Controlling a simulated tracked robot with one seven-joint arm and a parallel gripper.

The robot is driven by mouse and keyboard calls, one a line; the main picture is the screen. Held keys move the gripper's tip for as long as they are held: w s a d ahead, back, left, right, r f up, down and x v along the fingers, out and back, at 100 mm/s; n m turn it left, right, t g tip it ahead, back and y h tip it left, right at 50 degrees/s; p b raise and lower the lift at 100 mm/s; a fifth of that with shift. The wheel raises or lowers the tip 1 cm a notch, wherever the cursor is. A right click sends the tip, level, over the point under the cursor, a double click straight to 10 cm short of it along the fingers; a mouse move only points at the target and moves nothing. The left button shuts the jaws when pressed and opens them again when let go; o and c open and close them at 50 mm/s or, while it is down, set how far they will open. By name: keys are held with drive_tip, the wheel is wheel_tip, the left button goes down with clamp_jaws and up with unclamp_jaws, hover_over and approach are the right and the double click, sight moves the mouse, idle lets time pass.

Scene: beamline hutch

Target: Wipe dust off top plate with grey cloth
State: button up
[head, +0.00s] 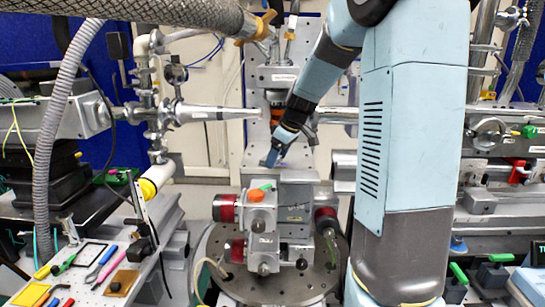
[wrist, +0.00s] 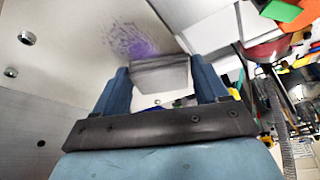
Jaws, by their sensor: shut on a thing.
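My gripper (wrist: 160,82) has blue fingers and is shut on a grey cloth (wrist: 161,74), which shows as a folded pad between the fingertips. In the wrist view, a pale grey plate (wrist: 75,70) with bolts and holes lies beyond the fingers. A purple, speckled dust patch (wrist: 130,40) is on it, just past the cloth's far edge. I cannot tell whether the cloth touches the plate.
The motor stage (head: 291,199) with red-ended knobs, an orange cap (head: 256,196) and a green piece stands in front of my gripper. Beam pipes (head: 205,112) run at the left. Hand tools lie on a perforated board (head: 90,282) at lower left.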

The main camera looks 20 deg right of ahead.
sight(263, 158)
drive_tip(key=shift+s+d+f, duration=0.1)
drive_tip(key=shift+s+d, duration=0.2)
drive_tip(key=shift+d, duration=0.35)
drive_tip(key=shift+s+d, duration=0.25)
drive_tip(key=shift+d, duration=0.4)
drive_tip(key=shift+s+d+f, duration=0.1)
drive_tip(key=shift+s+d, duration=0.2)
drive_tip(key=shift+d, duration=0.35)
drive_tip(key=shift+s+d+r, duration=0.1)
drive_tip(key=shift+s+d, duration=0.15)
drive_tip(key=shift+d, duration=0.35)
drive_tip(key=shift+s+d+f, duration=0.1)
drive_tip(key=shift+s+d, duration=0.15)
drive_tip(key=shift+d, duration=0.35)
drive_tip(key=shift+s+d+r, duration=0.1)
drive_tip(key=shift+s+d, duration=0.15)
drive_tip(key=shift+d, duration=0.35)
drive_tip(key=shift+a, duration=0.1)
